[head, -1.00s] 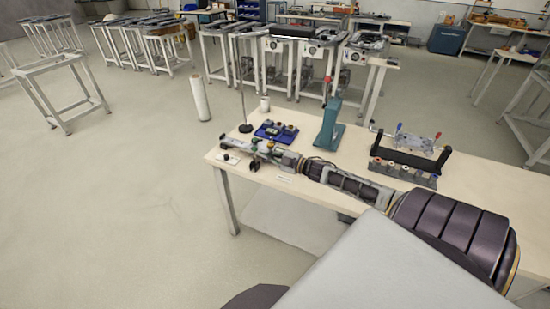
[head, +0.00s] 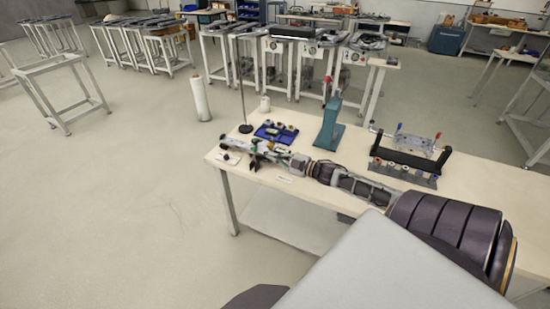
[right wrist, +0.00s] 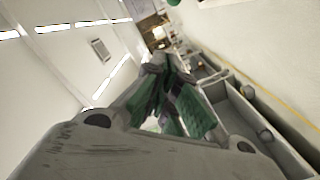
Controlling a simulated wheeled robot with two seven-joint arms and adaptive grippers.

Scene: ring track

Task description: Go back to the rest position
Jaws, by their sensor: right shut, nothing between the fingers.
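My right arm reaches in from the lower right over the light wooden table (head: 475,185) in the head view. My right gripper (head: 254,155) is near the table's front left corner, low over the top or close to it; its height is hard to tell. In the right wrist view the green-padded fingers of the gripper (right wrist: 168,85) are together with nothing between them. My left gripper is not in view.
A blue tray with small parts (head: 275,131) lies just behind the gripper. A teal press (head: 329,125) and a black fixture (head: 408,160) stand farther right. A thin stand (head: 243,100) rises at the table's back left.

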